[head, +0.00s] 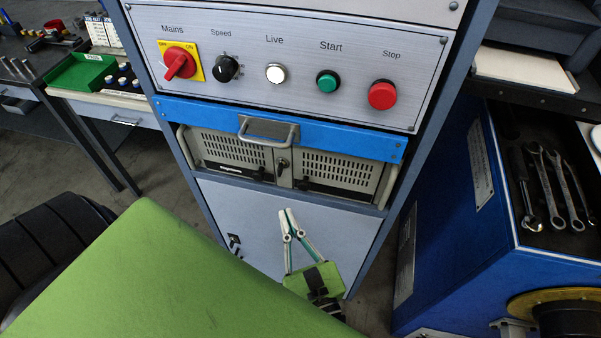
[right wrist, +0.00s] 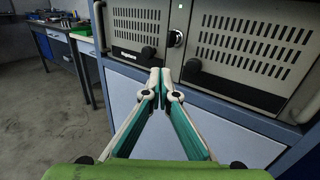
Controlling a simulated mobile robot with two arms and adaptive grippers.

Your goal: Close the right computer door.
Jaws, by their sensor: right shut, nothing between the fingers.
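The right computer door (head: 339,171) is a beige vented panel in the rack below the blue drawer front. It looks flush with the left computer door (head: 232,152), with a lock (head: 282,165) between them. In the right wrist view the right door (right wrist: 250,56) fills the upper right and the left door (right wrist: 137,28) the upper left. My right gripper (head: 286,211) is shut and empty, in front of the white lower panel, below the doors. In the right wrist view its fingertips (right wrist: 160,74) meet just below the lock and the gap between the doors. My left gripper is not in view.
The control panel (head: 300,60) with switch, knob and buttons is above the doors. A handle (head: 268,131) juts from the blue drawer front (head: 350,139). A blue cabinet with wrenches (head: 555,185) stands at the right. Benches with a green bin (head: 80,72) are at the left.

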